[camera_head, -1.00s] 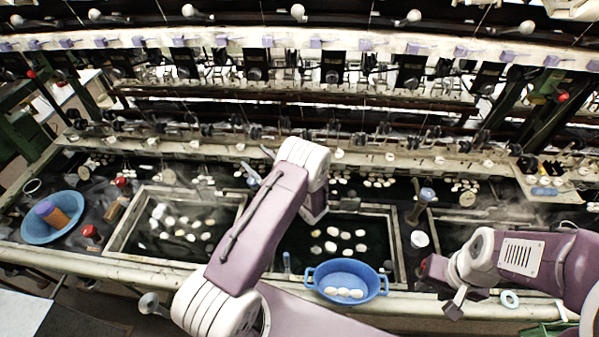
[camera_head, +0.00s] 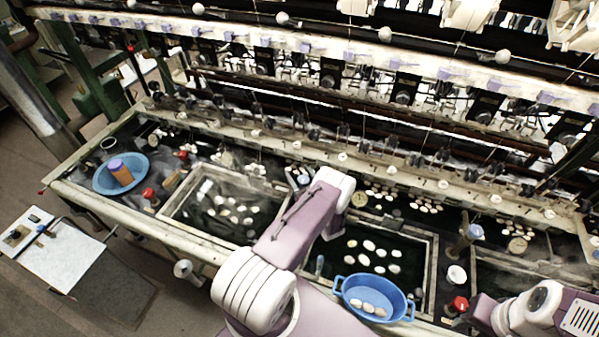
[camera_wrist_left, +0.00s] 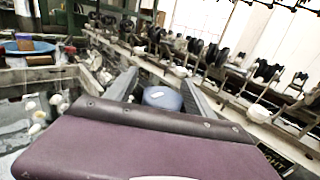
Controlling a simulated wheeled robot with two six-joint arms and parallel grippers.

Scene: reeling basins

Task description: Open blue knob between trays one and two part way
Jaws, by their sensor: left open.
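The blue knob (camera_head: 304,178) stands behind the frames of two sunken trays, near the gap between them. The left tray (camera_head: 181,192) and the middle tray (camera_head: 432,268) hold dark water and pale cocoons. My left gripper (camera_head: 298,178) is open at the knob, largely hidden by my purple wrist in the head view. In the left wrist view, the rounded blue knob (camera_wrist_left: 162,98) sits between the two grey fingers of the left gripper (camera_wrist_left: 160,92); contact cannot be told. My right gripper (camera_head: 478,312) is at the lower right, partly cut off, its jaws unclear.
A blue two-handled basin (camera_head: 372,293) with cocoons stands at the middle tray's front edge. A red knob (camera_head: 460,303) is near my right gripper. A blue-topped post (camera_head: 474,232) stands farther right. A blue bowl (camera_head: 103,180) sits far left. Reeling machinery lines the back.

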